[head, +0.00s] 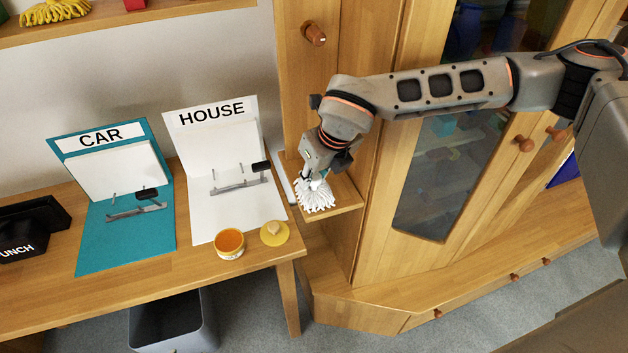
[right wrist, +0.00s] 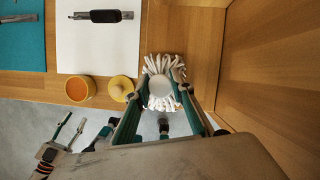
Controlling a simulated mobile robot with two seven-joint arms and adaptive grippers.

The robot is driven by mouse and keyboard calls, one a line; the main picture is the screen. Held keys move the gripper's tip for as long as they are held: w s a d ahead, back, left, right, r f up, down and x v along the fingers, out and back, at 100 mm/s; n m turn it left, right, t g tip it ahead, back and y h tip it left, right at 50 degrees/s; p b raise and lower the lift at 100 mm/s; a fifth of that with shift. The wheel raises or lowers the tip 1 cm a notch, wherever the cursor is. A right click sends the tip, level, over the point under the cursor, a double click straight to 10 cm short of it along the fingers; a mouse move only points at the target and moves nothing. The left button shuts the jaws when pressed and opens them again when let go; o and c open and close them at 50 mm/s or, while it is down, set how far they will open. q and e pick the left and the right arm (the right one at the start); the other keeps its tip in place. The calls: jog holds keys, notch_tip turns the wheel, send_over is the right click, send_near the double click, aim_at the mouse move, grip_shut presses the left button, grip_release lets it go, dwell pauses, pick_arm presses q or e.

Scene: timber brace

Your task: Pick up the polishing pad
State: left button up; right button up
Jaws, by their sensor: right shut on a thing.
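A yellow round pad with a pale knob (head: 275,233), which looks like the polishing pad, lies at the front right corner of the table. It also shows in the right wrist view (right wrist: 121,89). My right gripper (head: 319,181) is behind it to the right, shut on a white fringed duster-like head (head: 316,198). In the right wrist view the fringe (right wrist: 160,68) spreads around the two fingers. The fringe is at a small wooden ledge; I cannot tell whether it touches. My left gripper (right wrist: 70,128) shows only in the right wrist view, low left, fingers apart and empty.
An orange-filled tub (head: 229,243) stands left of the yellow pad. White HOUSE (head: 205,220) and teal CAR (head: 110,247) boards stand on the table (head: 60,307). The small ledge (head: 345,199) adjoins the wooden cabinet (head: 385,305). A grey bin (head: 172,322) is below the table.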

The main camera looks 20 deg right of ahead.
aim_at(314, 176)
notch_tip(314, 176, up, 19)
jog(key=p, duration=0.1)
dwell(0.4)
jog(key=shift+f, duration=0.15)
jog(key=shift+o, duration=0.8)
jog(key=shift+s, duration=0.1)
